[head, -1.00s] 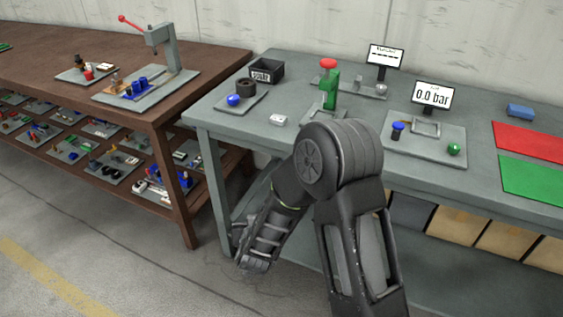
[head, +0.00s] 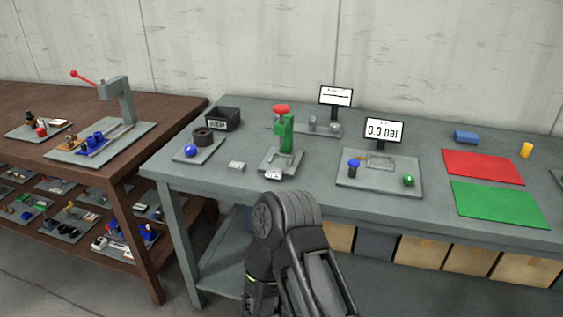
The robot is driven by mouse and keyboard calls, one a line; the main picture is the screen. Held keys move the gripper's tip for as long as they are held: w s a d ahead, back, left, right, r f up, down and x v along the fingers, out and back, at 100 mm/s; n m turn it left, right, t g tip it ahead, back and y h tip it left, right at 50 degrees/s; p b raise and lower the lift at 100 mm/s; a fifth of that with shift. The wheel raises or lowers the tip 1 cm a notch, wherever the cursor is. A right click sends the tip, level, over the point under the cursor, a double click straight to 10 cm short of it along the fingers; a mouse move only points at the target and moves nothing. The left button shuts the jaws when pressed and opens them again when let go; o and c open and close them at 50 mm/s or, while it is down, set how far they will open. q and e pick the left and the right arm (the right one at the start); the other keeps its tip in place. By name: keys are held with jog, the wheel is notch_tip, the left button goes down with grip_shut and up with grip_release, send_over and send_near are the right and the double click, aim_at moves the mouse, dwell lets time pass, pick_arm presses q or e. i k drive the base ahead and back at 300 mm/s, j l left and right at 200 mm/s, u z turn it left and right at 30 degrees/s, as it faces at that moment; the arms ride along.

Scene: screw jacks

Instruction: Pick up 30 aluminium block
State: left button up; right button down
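A small pale grey block (head: 236,167) lies on the grey-green table, left of the green screw jack (head: 286,138) with a red top. It looks like bare metal and may be the aluminium block, but I cannot read a 30 on it. Another small pale piece with dark marks (head: 273,175) sits at the front of the jack's base plate. Small grey metal pieces (head: 312,123) stand on a plate behind the jack. One black arm of mine rises at the bottom centre, in front of the table. No gripper fingers show in the head view.
A dark bin (head: 223,118) and a plate with a blue ball (head: 191,151) are at the table's left. Red (head: 483,166) and green (head: 499,204) mats lie further right. A brown bench (head: 180,112) stands left.

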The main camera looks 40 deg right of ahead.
aim_at(273, 174)
jog(key=i+z, duration=0.1)
jog(key=z, duration=0.25)
jog(key=i+j+z, duration=0.1)
jog(key=z, duration=0.3)
jog(key=j+z, duration=0.15)
jog(key=z, duration=0.2)
jog(key=i+j+z, duration=0.15)
jog(key=j, duration=0.2)
jog(key=i+j+z, duration=0.1)
jog(key=j, duration=0.25)
jog(key=i+j+z, duration=0.3)
jog(key=j, duration=0.45)
jog(key=i+j+z, duration=0.1)
jog(key=j, duration=0.3)
jog(key=i+j, duration=0.1)
jog(key=j, duration=0.15)
jog(key=i+j, duration=0.1)
jog(key=j, duration=0.2)
